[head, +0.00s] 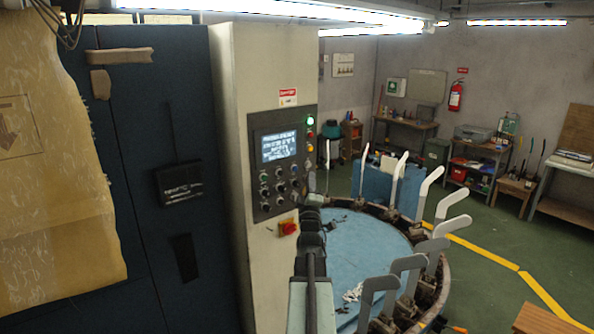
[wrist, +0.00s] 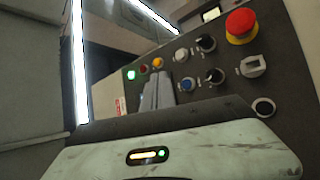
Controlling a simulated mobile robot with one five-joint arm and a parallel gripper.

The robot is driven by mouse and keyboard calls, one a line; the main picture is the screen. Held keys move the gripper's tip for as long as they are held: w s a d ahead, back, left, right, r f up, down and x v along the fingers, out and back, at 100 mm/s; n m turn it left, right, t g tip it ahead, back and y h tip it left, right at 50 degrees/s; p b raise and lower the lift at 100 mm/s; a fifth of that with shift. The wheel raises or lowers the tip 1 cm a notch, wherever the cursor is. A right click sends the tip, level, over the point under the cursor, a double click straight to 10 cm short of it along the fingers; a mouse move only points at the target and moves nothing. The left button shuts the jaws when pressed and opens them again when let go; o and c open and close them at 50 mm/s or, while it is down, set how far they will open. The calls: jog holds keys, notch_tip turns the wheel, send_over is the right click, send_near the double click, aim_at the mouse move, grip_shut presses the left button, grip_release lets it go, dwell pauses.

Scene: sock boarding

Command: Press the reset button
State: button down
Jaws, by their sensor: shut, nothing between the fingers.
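The control panel (head: 260,200) is on the cream cabinet, with a lit screen (head: 279,146) above rows of small knobs and buttons. In the wrist view the panel (wrist: 205,60) is tilted and close. A blue button (wrist: 187,84) sits just right of my gripper (wrist: 157,84); I cannot read any label marking it as reset. My gripper's grey fingers are together, empty and in front of the panel; I cannot tell whether they touch it. In the head view my arm reaches up along the panel's right edge, and the fingers are hard to make out.
A red mushroom button (wrist: 240,24), black knobs (wrist: 206,43) and a grey selector (wrist: 253,66) are close by on the panel. A green lamp (wrist: 131,75) is lit. The round blue table (head: 365,245) with upright pale sock boards (head: 436,248) stands right of the cabinet.

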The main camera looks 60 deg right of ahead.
jog(key=shift+w+d, duration=0.25)
jog(key=shift+w, duration=0.6)
jog(key=shift+w+d, duration=0.3)
jog(key=shift+w, duration=0.5)
jog(key=shift+w+d, duration=0.25)
jog(key=shift+w, duration=0.6)
jog(key=shift+w+d, duration=0.15)
jog(key=shift+w, duration=0.25)
jog(key=shift+w+d, duration=0.15)
jog(key=shift+w, duration=0.3)
dwell(0.5)
jog(key=shift+s, duration=0.1)
jog(key=shift+s+a, duration=0.3)
jog(key=shift+s, duration=0.45)
jog(key=shift+s+a, duration=0.25)
jog(key=shift+s, duration=0.55)
jog(key=shift+s+a, duration=0.25)
jog(key=shift+s, duration=0.5)
jog(key=shift+s+a, duration=0.25)
jog(key=shift+s, duration=0.55)
